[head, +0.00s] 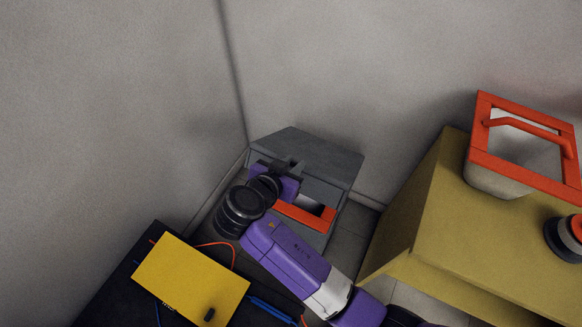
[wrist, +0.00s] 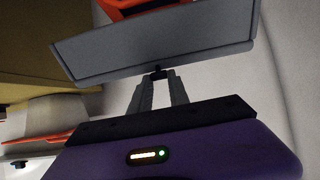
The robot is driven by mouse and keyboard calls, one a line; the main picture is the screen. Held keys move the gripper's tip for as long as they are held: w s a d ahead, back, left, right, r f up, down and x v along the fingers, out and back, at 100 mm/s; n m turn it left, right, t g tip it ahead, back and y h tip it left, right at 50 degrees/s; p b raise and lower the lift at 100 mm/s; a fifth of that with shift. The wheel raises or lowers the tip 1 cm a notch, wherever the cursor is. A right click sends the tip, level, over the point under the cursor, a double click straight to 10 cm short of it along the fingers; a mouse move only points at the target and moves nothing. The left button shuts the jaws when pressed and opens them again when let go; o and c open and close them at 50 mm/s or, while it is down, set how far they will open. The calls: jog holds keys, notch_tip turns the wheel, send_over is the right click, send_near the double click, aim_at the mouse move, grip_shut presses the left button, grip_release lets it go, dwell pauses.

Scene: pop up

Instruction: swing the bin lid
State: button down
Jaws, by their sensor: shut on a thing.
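The grey bin (head: 312,237) stands on the floor in the corner between the walls. Its grey lid (head: 325,150) is tilted up, and part of an orange-red rim (head: 305,217) and the opening show below it. My gripper (head: 291,163) is at the lid's near edge, partly hidden by my purple wrist in the head view. In the wrist view, the fingertips of my gripper (wrist: 157,74) come together on a small dark piece at the edge of the lid (wrist: 155,45). Orange-red parts of the bin (wrist: 135,7) show beyond the lid.
A tan-yellow box (head: 425,215) stands to the right, with an orange-framed container (head: 490,183) and a round black-and-orange object (head: 568,238) on top. Walls close in behind and left of the bin. A narrow strip of floor (head: 352,220) lies between bin and box.

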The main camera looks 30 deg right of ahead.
jog(key=w+d+r+p, duration=0.2)
jog(key=w+d+r, duration=0.1)
jog(key=d+r, duration=0.1)
jog(key=shift+w+d+r+p, duration=0.2)
jog(key=shift+r+p, duration=0.15)
jog(key=shift+r, duration=0.5)
jog(key=w+d+r+p, duration=0.1)
jog(key=w+d+r, duration=0.3)
jog(key=d, duration=0.2)
jog(key=shift+w+d+r, duration=0.35)
jog(key=shift+w, duration=0.05)
dwell(0.5)
jog(key=w+d+r+b, duration=0.1)
jog(key=w+d+r, duration=0.1)
jog(key=w+d, duration=0.3)
jog(key=shift+w+d, duration=0.2)
jog(key=shift+d, duration=1)
jog(key=shift+d+b, duration=0.1)
jog(key=shift+b, duration=0.2)
